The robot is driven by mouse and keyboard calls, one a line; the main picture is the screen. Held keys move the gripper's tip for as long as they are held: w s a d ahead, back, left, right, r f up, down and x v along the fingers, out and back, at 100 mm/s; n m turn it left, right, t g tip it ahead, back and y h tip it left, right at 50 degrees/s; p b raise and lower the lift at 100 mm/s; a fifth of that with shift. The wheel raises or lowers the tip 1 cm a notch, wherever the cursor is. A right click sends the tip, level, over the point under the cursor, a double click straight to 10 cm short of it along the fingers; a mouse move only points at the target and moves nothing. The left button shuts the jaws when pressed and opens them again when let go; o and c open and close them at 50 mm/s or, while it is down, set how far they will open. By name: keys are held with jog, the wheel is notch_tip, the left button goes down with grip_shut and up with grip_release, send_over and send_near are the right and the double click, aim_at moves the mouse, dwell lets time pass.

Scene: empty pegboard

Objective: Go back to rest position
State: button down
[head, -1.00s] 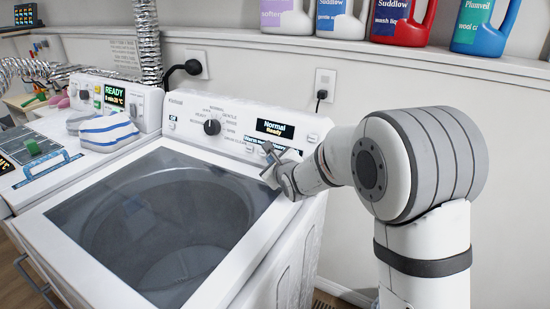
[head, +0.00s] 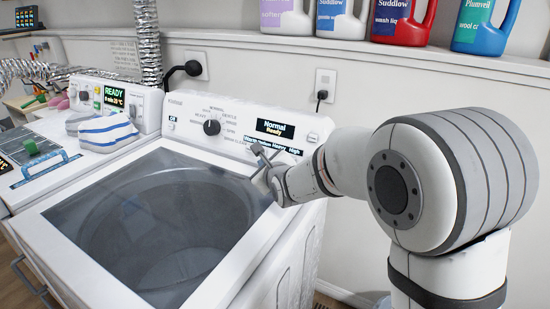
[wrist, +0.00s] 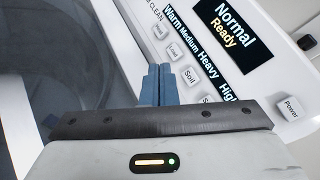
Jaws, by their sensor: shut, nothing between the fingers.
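My gripper (head: 262,160) is over the right side of the washing machine (head: 50,218), in front of its control panel. In the wrist view its two blue-grey fingers (wrist: 156,84) are together with nothing between them. The panel's display (head: 276,129) reads "Normal Ready"; it also shows in the wrist view (wrist: 226,32). A row of buttons, with Soil (wrist: 190,76) and Power (wrist: 290,107) among them, lies just beyond and right of the fingers. The fingers look apart from the panel, but the exact gap is hard to tell.
The washer's glass lid (head: 160,215) is closed. A dryer (head: 145,105) with folded striped towels (head: 105,130) stands to the left. Detergent bottles (head: 405,20) line a shelf above. A wall outlet (head: 325,85) is behind the washer. The space above the lid is clear.

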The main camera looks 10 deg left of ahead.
dwell(0.4)
jog(key=s+d+n+h, duration=0.1)
jog(key=d, duration=0.2)
jog(key=s+d+r+n+g+p, duration=0.1)
jog(key=d+n, duration=0.1)
jog(key=d, duration=0.1)
jog(key=s+d+n+h, duration=0.1)
jog(key=d, duration=0.2)
jog(key=shift+s+r+n+g+h+p, duration=0.15)
jog(key=shift+r+n+g+h+p, duration=0.15)
jog(key=shift+n+p, duration=0.1)
jog(key=s+d+n+g+h+p, duration=0.2)
jog(key=s+d+n+g, duration=0.2)
jog(key=s+d+n, duration=0.5)
jog(key=s+d+n+g+h+p, duration=0.2)
jog(key=s+d+n, duration=0.7)
jog(key=s, duration=1.1)
jog(key=d+g, duration=0.2)
jog(key=d, duration=0.1)
jog(key=shift+d+g+h, duration=0.3)
jog(key=shift+g, duration=0.1)
